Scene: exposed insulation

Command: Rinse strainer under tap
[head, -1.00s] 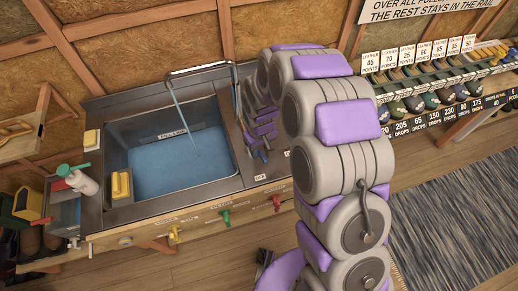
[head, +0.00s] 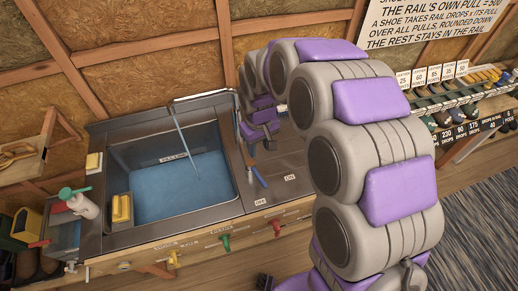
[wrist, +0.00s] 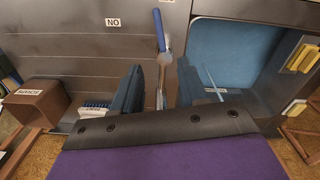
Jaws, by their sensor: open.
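The sink (head: 115,160) holds blue water, and a thin stream falls into it from the tap (head: 205,97). The sink shows at upper right in the wrist view (wrist: 186,80). A blue-handled metal piece (head: 259,177), like a lever, sits on the counter right of the sink, near ON and OFF labels. In the wrist view this blue handle (wrist: 158,30) is between and beyond my fingers. My gripper (wrist: 157,90) is open over the counter, with nothing seen held. In the head view my arm partly hides it (head: 266,140). I cannot make out a strainer.
A yellow sponge (head: 121,208) is on the sink's front left corner. A spray bottle (head: 82,204) stands left. A brush (wrist: 95,108) and a brown box (wrist: 38,101) lie left in the wrist view. A shoe rack (head: 460,115) is at right.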

